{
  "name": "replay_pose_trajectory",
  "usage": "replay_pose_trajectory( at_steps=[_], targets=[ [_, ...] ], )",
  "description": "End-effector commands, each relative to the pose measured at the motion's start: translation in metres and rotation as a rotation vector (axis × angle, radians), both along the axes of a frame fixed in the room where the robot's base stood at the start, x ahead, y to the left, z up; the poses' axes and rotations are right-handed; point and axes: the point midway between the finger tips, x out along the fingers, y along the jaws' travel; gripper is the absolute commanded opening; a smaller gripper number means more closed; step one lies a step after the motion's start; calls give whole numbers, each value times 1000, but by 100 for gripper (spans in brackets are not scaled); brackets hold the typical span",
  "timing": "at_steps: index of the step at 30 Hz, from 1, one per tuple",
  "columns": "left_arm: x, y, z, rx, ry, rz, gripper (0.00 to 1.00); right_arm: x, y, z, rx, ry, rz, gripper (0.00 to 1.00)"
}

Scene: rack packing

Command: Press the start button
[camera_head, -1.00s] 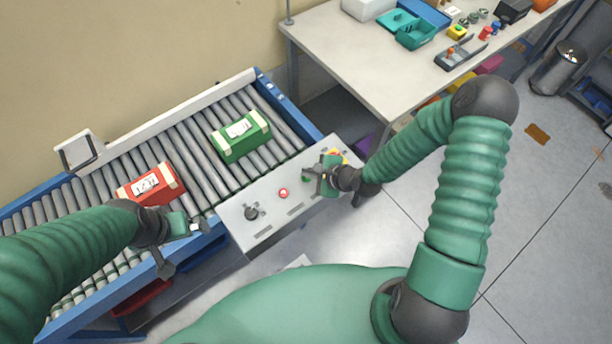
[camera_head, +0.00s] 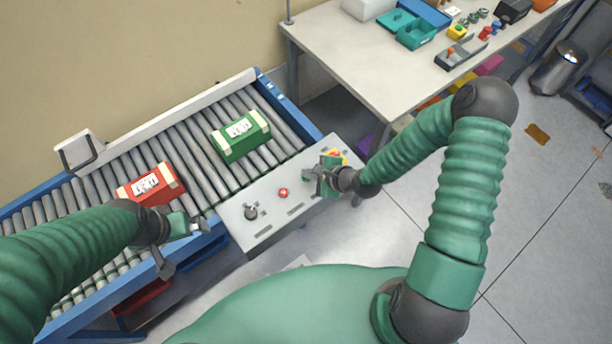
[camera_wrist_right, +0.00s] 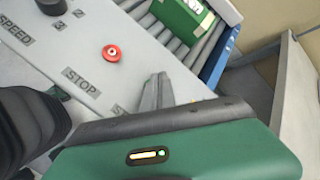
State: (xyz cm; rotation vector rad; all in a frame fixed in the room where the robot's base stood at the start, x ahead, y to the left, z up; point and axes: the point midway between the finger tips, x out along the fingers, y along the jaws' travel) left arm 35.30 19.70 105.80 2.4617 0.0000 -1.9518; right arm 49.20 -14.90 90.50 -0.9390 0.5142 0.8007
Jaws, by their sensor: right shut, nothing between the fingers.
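The grey control panel (camera_head: 262,226) sits at the near right side of the roller conveyor. The red stop button (camera_head: 283,193) is in clear view; in the right wrist view the red button (camera_wrist_right: 111,53) sits above the STOP label (camera_wrist_right: 82,81). A label beginning with S is partly covered by my right gripper in that view, and I see no start button there. My right gripper (camera_head: 316,183) is shut and empty over the panel's right part; its fingers (camera_wrist_right: 157,92) show in the wrist view. Contact cannot be told. My left gripper (camera_head: 197,227) is beside the conveyor's near edge; its jaws are unclear.
A green box (camera_head: 240,136) and a red box (camera_head: 151,185) lie on the conveyor rollers (camera_head: 187,142). A dark speed knob (camera_head: 251,212) is on the panel's left. A yellow-and-red part (camera_head: 338,156) is behind my right gripper. A white table (camera_head: 350,50) stands behind.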

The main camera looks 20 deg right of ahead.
Motion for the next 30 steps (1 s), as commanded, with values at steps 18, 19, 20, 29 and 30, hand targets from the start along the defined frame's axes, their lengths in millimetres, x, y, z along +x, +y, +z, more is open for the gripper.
replay_pose_trajectory(
  at_steps=[18, 19, 20, 29, 30],
  targets=[
    [0, 0, -2, 0, 0, 0, 100, 0, 0, -5, 0, 0, 0, 0],
    [0, 0, -2, 0, 0, 0, 100, 0, 0, -5, 0, 0, 0, 0],
    [0, 0, -2, 0, 0, 0, 100, 0, 0, -6, 0, 0, 0, 0],
    [0, 0, -4, 0, 0, 0, 100, 0, 0, -9, 0, -1, -1, 0],
    [0, 0, -5, 0, 0, 0, 100, 0, 0, -10, 0, -1, -1, 0]
  ],
)
